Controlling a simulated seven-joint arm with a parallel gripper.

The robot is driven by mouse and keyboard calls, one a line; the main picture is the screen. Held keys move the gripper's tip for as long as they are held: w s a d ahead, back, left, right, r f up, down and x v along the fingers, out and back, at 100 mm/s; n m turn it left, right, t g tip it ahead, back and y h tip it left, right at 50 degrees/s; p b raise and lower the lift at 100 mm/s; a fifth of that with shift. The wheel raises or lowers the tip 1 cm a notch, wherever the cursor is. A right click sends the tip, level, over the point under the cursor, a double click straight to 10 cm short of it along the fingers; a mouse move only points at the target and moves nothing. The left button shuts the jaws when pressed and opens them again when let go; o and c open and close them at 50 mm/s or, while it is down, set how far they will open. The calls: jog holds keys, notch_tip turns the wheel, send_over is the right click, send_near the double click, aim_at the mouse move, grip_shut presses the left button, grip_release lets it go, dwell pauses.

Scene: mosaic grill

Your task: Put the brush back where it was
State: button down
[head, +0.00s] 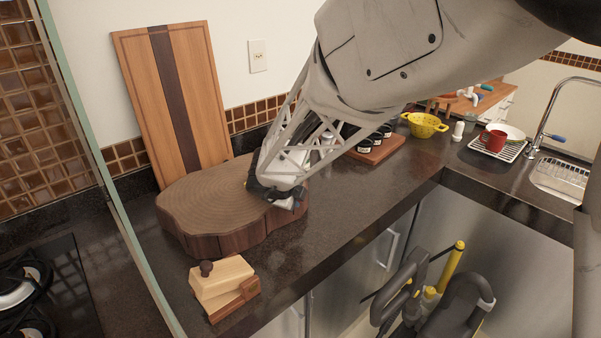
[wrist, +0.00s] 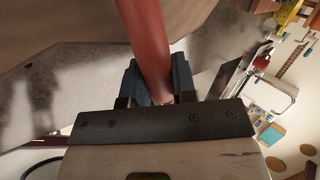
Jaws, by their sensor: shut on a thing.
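The brush shows in the wrist view as a smooth red-brown handle (wrist: 145,40) running up from between the fingers and out of the top of the picture. Its bristle end is not in view. My gripper (wrist: 157,82) is shut on this handle. In the head view my gripper (head: 277,192) is at the right end of the thick wooden slab (head: 205,205), over or beside its edge. My arm and gripper hide the brush there, and I cannot tell whether it touches the slab.
A striped cutting board (head: 170,95) leans on the wall behind the slab. A small wooden box with a knob (head: 225,284) stands at the counter's front edge. A jar tray (head: 378,150) and yellow colander (head: 424,125) stand farther right. The front counter strip (head: 340,225) is clear.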

jog(key=c, duration=0.9)
grip_release()
jog(key=shift+r, duration=0.15)
jog(key=shift+r, duration=0.55)
jog(key=v, duration=1.2)
jog(key=shift+a+f, duration=0.1)
jog(key=shift+f, duration=0.05)
